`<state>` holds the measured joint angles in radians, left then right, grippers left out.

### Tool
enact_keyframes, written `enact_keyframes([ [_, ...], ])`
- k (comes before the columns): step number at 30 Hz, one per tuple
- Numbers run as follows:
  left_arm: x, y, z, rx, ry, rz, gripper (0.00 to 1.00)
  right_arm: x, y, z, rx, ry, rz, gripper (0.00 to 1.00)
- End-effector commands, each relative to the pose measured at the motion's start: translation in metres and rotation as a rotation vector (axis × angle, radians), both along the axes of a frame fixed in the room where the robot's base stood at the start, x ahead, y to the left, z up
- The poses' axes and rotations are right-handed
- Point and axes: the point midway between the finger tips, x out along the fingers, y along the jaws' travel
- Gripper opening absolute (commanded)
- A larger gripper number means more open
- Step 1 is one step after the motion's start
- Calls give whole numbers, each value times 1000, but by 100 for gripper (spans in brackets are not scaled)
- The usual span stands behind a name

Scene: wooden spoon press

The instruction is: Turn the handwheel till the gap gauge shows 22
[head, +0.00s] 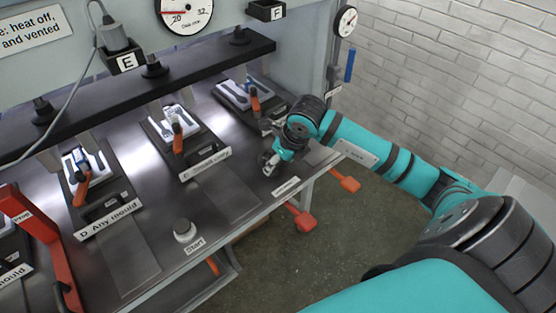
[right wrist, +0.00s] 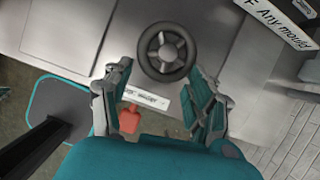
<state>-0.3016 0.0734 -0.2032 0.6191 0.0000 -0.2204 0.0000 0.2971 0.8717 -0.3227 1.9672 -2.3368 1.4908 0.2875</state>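The handwheel (right wrist: 166,50) is a dark, spoked ring on the grey bench top in the right wrist view. In the head view I cannot make it out by my gripper. My right gripper (head: 267,146) is low over the bench's right end. The right wrist view shows its fingers (right wrist: 160,100) apart and empty, with the wheel just beyond their tips and between them, not gripped. A white dial (head: 186,14) with 20 and 32 on it is cut off at the top of the head view. Its red needle points left; the exact reading is unclear. My left gripper is out of view.
Mould stations with orange handles stand along the bench, including D (head: 90,190) and E (head: 185,140). A Start button (head: 185,229) sits near the front edge. Orange parts (head: 300,216) stick out below. A second dial (head: 346,20) hangs at right.

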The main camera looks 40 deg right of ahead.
Motion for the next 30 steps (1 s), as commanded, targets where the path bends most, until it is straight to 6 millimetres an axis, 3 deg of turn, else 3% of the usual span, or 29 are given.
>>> enact_keyframes([
  [1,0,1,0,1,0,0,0,0,2,0,4,1,4,46],
  [7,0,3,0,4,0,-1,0,-1,3,-1,6,3,5,22],
  [13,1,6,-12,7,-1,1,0,-1,6,-3,7,2,-51,22],
  [21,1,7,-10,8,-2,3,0,-2,7,-2,10,6,-61,22],
  [22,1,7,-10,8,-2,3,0,-2,8,-2,11,7,-60,56],
  [25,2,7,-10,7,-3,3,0,-2,7,-2,10,7,-61,68],
  [30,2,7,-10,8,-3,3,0,-1,6,-1,7,4,-63,68],
])
